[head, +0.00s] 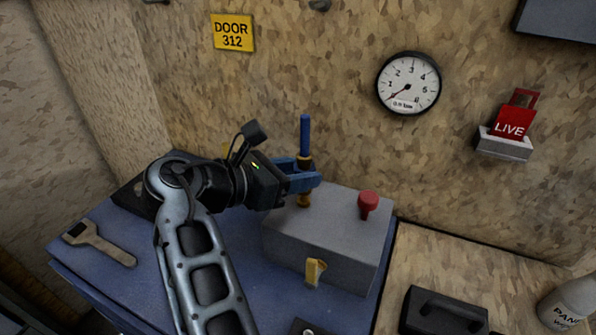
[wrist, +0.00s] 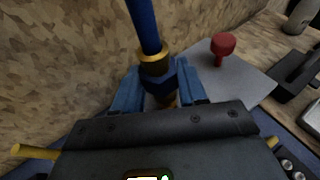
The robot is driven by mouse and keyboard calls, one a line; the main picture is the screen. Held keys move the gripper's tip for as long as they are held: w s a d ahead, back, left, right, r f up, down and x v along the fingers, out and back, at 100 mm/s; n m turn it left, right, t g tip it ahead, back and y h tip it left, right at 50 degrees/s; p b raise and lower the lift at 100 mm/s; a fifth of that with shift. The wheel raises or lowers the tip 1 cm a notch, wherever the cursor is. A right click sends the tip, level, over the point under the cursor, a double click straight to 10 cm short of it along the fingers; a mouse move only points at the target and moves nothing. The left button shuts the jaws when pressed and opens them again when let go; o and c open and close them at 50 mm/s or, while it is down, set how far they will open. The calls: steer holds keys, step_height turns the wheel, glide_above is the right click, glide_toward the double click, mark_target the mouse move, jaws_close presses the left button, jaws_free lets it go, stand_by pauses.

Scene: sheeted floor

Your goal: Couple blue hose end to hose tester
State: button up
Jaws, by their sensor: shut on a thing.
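The blue hose end (head: 305,136) stands upright with a brass collar (head: 304,163); it also shows in the wrist view (wrist: 143,25). My gripper (head: 306,180) is shut on it just below the collar, its blue fingers on either side in the wrist view (wrist: 155,88). The hose tester (head: 340,232) is a grey box with a red knob (head: 368,202) on top and a yellow lever (head: 315,271) on its front. A brass fitting (head: 304,199) shows directly under my fingers at the tester's top. The fingers hide whether hose end and fitting are joined.
The tester stands on a blue bench top (head: 130,262) against the wall. A wrench (head: 98,243) lies at left. A round gauge (head: 408,83) and a red LIVE tag (head: 513,115) are on the wall. A black toolbox (head: 442,312) and a bottle (head: 568,302) stand at right.

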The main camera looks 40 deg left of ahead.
steer(key=shift+f+b, duration=0.3)
steer(key=shift+f, duration=0.85)
stand_by(0.4)
steer(key=o, duration=1.2)
steer(key=shift+c, duration=0.2)
steer(key=shift+b+v, duration=0.55)
steer(key=shift+v, duration=3.35)
